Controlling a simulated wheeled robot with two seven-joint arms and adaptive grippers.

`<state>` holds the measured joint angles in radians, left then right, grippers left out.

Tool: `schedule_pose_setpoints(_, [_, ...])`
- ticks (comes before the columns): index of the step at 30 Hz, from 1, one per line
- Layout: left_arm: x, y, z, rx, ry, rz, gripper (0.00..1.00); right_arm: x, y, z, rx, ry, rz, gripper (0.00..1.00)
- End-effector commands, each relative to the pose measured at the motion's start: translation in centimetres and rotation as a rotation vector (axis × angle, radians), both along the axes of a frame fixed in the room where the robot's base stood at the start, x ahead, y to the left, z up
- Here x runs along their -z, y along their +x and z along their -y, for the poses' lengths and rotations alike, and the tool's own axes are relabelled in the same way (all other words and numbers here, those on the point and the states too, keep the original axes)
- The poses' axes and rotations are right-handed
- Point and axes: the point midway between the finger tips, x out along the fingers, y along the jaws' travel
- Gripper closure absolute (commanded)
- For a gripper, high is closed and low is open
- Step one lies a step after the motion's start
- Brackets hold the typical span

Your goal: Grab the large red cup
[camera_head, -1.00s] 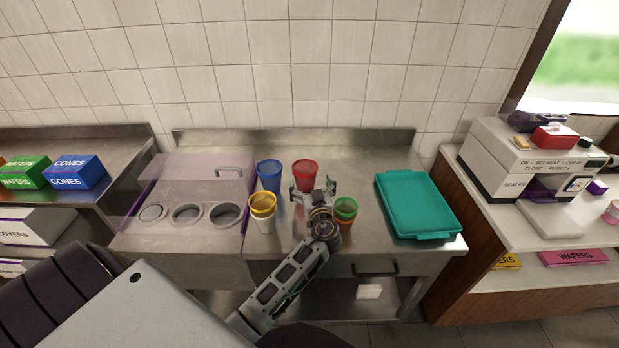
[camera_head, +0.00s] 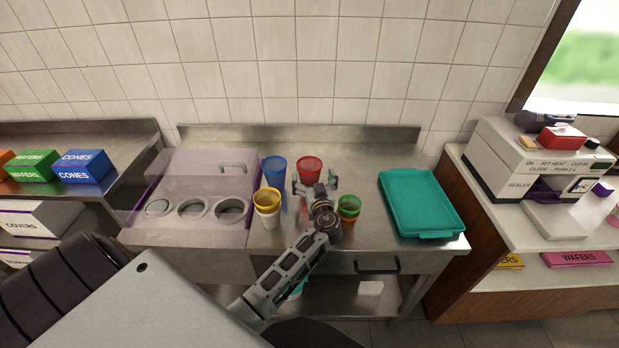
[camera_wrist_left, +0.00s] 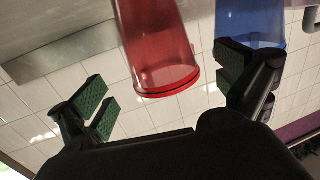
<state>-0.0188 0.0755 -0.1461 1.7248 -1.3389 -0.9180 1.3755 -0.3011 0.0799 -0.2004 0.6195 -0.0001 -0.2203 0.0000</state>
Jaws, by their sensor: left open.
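The large red cup (camera_head: 309,168) stands upright on the steel counter, toward the back, in the head view. My left gripper (camera_head: 314,187) is open just in front of it, its fingers spread. In the left wrist view the red cup (camera_wrist_left: 160,50) appears upside down between and beyond the open fingers of the left gripper (camera_wrist_left: 165,95). I see no finger touching the cup. The gripper hides the cup's lower part in the head view. My right gripper is not in view.
A blue cup (camera_head: 273,170) stands close to the left of the red cup. Stacked yellow and white cups (camera_head: 267,200) are at front left. Green and orange cups (camera_head: 349,207) are right of the gripper. A teal tray (camera_head: 420,205) lies at the right. A lidded topping unit (camera_head: 200,175) is left.

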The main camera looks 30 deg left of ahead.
Motion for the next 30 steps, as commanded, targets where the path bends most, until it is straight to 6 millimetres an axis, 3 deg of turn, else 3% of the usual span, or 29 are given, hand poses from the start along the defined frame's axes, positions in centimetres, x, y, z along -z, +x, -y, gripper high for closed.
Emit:
schedule_pose_setpoints(11, [-0.2,0.4,-0.4,0.000,0.001,-0.001,0.00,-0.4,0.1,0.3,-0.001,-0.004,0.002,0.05])
schedule_pose_setpoints(30, [-0.6,3.5,-3.6,0.000,0.001,0.000,0.00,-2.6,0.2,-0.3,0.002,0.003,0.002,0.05])
